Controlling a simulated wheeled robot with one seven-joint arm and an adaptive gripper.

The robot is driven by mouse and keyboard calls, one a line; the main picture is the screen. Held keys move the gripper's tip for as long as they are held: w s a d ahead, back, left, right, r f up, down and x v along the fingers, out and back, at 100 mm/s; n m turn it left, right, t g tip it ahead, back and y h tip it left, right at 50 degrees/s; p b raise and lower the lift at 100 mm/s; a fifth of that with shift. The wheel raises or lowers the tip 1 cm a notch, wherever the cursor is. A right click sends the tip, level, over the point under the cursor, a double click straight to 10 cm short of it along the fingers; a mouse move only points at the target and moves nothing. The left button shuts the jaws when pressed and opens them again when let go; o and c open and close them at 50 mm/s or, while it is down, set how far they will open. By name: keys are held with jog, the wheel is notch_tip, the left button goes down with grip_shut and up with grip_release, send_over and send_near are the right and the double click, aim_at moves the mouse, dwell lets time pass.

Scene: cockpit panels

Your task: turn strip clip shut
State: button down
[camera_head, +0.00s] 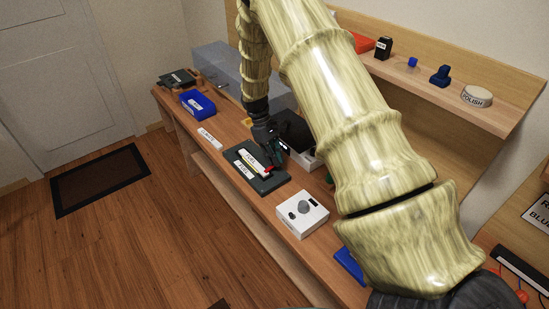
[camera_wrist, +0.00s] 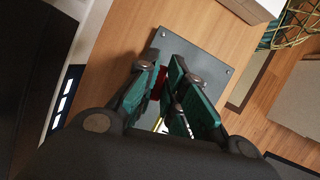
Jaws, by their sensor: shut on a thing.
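A dark plate (camera_head: 273,184) lies on the wooden bench in the head view, with white labelled strips (camera_head: 243,169) on it. A small red clip (camera_head: 268,168) shows at the plate's right side, by my gripper (camera_head: 277,158). In the wrist view the grey plate (camera_wrist: 213,64) lies below my gripper (camera_wrist: 167,80). Its teal-lined fingers are closed on the red clip (camera_wrist: 157,82), of which only a sliver shows between them. The fingers hide most of the clip, so I cannot tell its exact angle.
A white box with a dark knob (camera_head: 303,212) stands just in front of the plate. A blue bin (camera_head: 197,104) and a clear case (camera_head: 222,65) are farther back. A dark open box (camera_head: 297,135) is close behind my gripper. A shelf (camera_head: 430,91) runs along the wall.

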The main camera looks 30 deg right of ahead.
jog(key=shift+m+y, duration=0.4)
jog(key=shift+m, duration=0.7)
jog(key=c, duration=1.5)
grip_release()
jog(key=v, duration=1.2)
jog(key=shift+w+d, duration=0.1)
